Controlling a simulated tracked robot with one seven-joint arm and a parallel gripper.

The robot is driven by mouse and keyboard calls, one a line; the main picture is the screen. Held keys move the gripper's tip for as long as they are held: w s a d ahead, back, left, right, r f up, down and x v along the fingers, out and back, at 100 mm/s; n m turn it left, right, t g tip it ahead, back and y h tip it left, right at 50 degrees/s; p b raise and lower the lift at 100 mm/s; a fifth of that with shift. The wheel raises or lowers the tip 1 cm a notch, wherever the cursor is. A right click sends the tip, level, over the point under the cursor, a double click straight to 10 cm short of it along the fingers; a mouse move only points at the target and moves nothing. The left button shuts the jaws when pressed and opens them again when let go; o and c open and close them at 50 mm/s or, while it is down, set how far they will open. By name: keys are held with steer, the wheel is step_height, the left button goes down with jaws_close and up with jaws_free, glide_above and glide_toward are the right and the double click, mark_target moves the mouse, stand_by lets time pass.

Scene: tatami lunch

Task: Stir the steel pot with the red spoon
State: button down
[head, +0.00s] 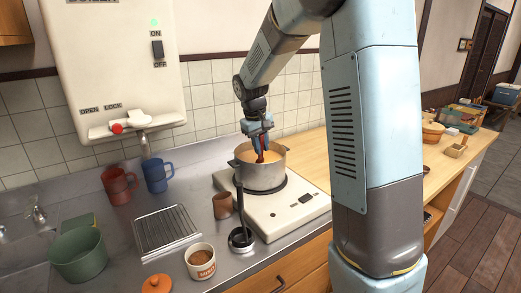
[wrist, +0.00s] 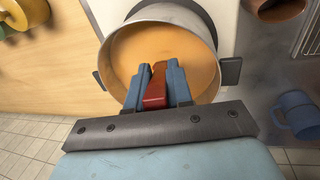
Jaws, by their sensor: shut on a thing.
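The steel pot (head: 262,174) stands on the white stove at the middle of the head view and holds an orange liquid. It also shows in the wrist view (wrist: 207,30), with the liquid filling most of its opening. My gripper (head: 258,137) is over the pot, pointing down. It is shut on the red spoon (wrist: 155,88), whose handle sits between the two blue fingers. The red spoon (head: 261,156) reaches down into the pot. Its lower end is hidden, apparently in the liquid.
The stove (head: 288,215) sits on the steel counter. A brown cup (head: 222,205), a ladle in a dark holder (head: 240,238), a labelled cup (head: 200,262), a wire rack (head: 165,231) and red and blue mugs (head: 157,174) stand to the left. The wooden counter (head: 308,150) behind is mostly clear.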

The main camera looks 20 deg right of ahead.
steer(key=s+r, duration=0.3)
steer(key=r, duration=0.4)
steer(key=shift+a+r, duration=0.15)
steer(key=shift+a, duration=0.2)
stand_by(0.4)
stand_by(0.6)
steer(key=shift+r, duration=2.5)
